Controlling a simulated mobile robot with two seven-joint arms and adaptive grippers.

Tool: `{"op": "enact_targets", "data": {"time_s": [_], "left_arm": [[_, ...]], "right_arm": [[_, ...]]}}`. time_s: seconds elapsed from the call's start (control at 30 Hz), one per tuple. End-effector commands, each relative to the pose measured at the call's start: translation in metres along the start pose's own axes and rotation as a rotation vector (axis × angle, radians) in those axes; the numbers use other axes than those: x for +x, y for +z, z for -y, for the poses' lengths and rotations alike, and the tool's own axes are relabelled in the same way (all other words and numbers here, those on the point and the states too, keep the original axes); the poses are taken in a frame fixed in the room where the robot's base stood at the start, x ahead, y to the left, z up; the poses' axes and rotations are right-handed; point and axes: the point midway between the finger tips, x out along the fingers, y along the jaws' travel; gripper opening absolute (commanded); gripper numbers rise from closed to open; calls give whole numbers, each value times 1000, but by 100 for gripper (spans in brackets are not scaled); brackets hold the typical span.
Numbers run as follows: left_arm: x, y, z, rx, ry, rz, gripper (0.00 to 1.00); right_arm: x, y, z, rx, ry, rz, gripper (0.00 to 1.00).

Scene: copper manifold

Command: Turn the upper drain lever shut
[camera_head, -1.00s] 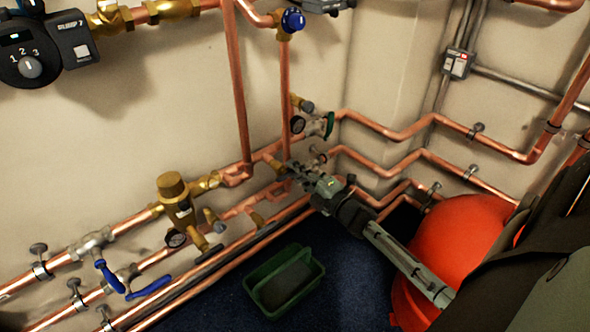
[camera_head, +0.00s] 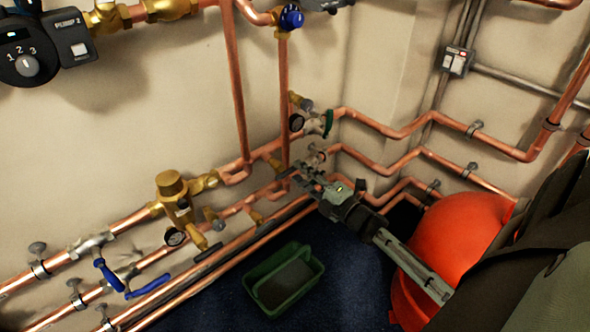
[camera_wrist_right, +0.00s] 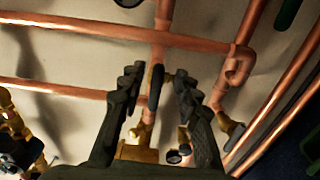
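My right gripper (camera_head: 297,178) is at the pipes in the middle of the head view, beside the vertical copper pipe. In the right wrist view my right gripper (camera_wrist_right: 157,82) has its two dark fingers apart. A dark, narrow lever (camera_wrist_right: 156,86) shows between the fingers, with a gap to each side; I cannot tell how near it is in depth. A brass valve body (camera_wrist_right: 137,153) lies below it between the finger bases. In the head view a small brass drain fitting (camera_head: 273,163) is just left of the fingertips; its lever is hard to make out. My left gripper is not in view.
Copper pipes (camera_head: 240,90) run along the wall around the gripper. A gauge valve with a green handle (camera_head: 327,123) is just above. A brass valve (camera_head: 175,200) and blue levers (camera_head: 148,286) are left. A green tray (camera_head: 262,292) and red vessel (camera_head: 455,240) stand below.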

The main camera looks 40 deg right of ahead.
Motion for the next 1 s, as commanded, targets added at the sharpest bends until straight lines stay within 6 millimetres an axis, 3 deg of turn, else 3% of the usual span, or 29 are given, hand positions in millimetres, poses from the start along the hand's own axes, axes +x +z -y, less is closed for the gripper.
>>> {"op": "enact_targets", "data": {"time_s": [0.2,0.4,0.6,1.0], "left_arm": [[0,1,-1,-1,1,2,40],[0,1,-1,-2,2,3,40],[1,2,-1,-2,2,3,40],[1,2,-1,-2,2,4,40]], "right_arm": [[-50,0,2,2,-4,1,32],[-79,0,1,1,-2,1,32],[-88,0,0,0,-1,1,32],[-88,0,0,0,-1,1,32]]}}
